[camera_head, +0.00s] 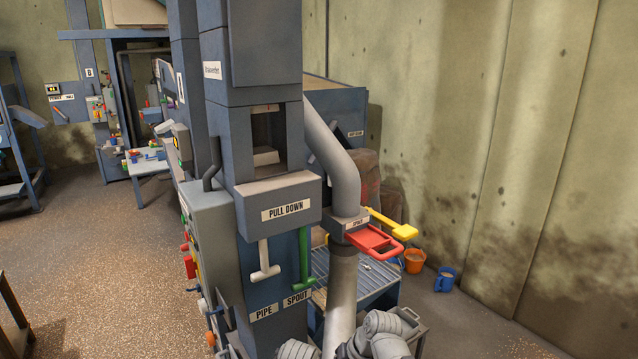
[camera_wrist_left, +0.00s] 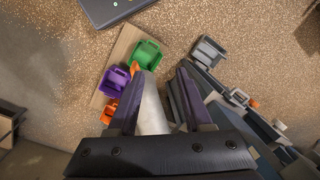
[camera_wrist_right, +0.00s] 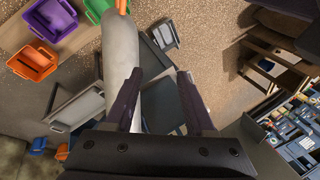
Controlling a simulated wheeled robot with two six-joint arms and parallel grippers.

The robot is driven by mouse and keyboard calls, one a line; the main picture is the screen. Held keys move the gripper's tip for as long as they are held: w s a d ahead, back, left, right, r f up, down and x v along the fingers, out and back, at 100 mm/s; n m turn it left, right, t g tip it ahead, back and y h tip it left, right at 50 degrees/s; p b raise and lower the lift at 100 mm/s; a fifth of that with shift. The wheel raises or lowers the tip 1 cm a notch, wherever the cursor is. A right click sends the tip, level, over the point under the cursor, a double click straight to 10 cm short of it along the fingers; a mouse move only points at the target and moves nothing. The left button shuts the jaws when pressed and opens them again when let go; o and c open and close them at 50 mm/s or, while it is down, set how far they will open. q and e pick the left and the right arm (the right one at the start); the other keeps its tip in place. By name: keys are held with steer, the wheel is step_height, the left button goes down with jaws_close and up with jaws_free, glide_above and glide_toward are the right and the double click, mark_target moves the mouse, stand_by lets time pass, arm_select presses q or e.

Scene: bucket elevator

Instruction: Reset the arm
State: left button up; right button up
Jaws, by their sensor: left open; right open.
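In the left wrist view my left gripper (camera_wrist_left: 158,82) has its two dark fingers spread apart. A pale grey tube (camera_wrist_left: 152,108) shows between them, with no visible grip on it. In the right wrist view my right gripper (camera_wrist_right: 158,80) also has its fingers apart. A pale tube (camera_wrist_right: 120,60) runs beside and behind its left finger; I cannot tell its distance. Neither gripper can be made out in the head view.
A blue-grey machine tower (camera_head: 262,150) stands in the middle, with white (camera_head: 264,268) and green (camera_head: 304,258) handles. A red loop handle (camera_head: 372,242) and yellow handle (camera_head: 400,228) stick out right. Green (camera_wrist_left: 147,53) and purple (camera_wrist_left: 115,80) buckets lie below. Open floor (camera_head: 110,270) extends left.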

steer(key=s+d+f+n+h, duration=0.1)
steer(key=s+h, duration=0.2)
steer(key=s, duration=0.2)
steer(key=s+f+n+g+h, duration=0.1)
steer(key=s+f+n+h, duration=0.1)
steer(key=s, duration=0.3)
steer(key=shift+s+d+n+g+h+b, duration=0.3)
steer(key=shift+s+d+h+b, duration=0.1)
steer(key=shift+h, duration=0.1)
